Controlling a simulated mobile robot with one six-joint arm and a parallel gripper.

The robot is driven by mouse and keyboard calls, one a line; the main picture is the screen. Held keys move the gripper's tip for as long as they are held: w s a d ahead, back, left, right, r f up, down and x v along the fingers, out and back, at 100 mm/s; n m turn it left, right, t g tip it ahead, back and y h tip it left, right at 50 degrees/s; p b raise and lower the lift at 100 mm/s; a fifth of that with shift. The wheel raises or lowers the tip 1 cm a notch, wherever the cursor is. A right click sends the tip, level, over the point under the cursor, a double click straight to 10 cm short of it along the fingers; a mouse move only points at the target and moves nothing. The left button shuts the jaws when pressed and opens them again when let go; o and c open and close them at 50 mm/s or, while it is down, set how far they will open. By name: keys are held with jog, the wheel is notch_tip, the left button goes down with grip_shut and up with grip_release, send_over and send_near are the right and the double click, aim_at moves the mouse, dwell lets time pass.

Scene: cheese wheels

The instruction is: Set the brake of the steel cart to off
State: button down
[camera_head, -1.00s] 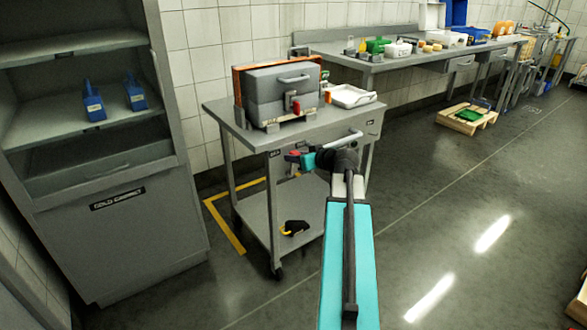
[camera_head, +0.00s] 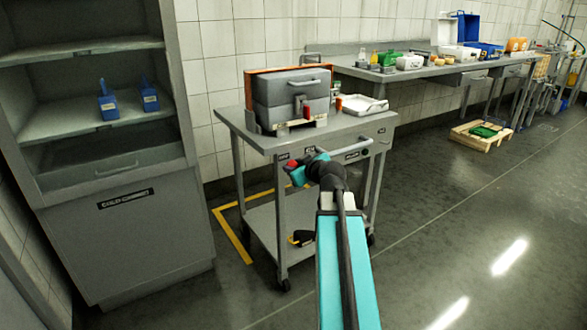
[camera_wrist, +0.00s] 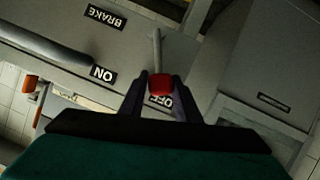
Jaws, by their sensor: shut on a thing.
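The steel cart (camera_head: 262,139) stands ahead of me. Its brake lever (camera_wrist: 156,48) is on the front panel and ends in a red knob (camera_head: 291,164). My gripper (camera_head: 296,173) is shut on this red knob at the cart's upper left front. In the wrist view the knob (camera_wrist: 160,85) sits between the fingers of my gripper (camera_wrist: 160,90), in front of the OFF label (camera_wrist: 159,100). The ON label (camera_wrist: 102,75) is apart to the left, and the BRAKE label (camera_wrist: 105,17) is above it. That view shows the labels upside down.
A grey cart handle (camera_head: 345,148) runs close to my gripper's right. A grey case (camera_head: 283,88) and a white tray (camera_head: 362,105) stand on the cart top. A cabinet (camera_head: 125,235) is at the left.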

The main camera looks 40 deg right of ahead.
jog(key=shift+w+a+f, duration=0.15)
jog(key=shift+a+f, duration=0.1)
jog(key=shift+a, duration=0.25)
jog(key=c, duration=1.4)
grip_release()
jog(key=shift+d, duration=0.1)
jog(key=shift+r, duration=0.1)
jog(key=b+v, duration=0.1)
jog(key=v, duration=0.5)
jog(key=shift+d, duration=0.2)
jog(key=b+v, duration=0.2)
jog(key=b, duration=0.5)
jog(key=shift+a, duration=0.1)
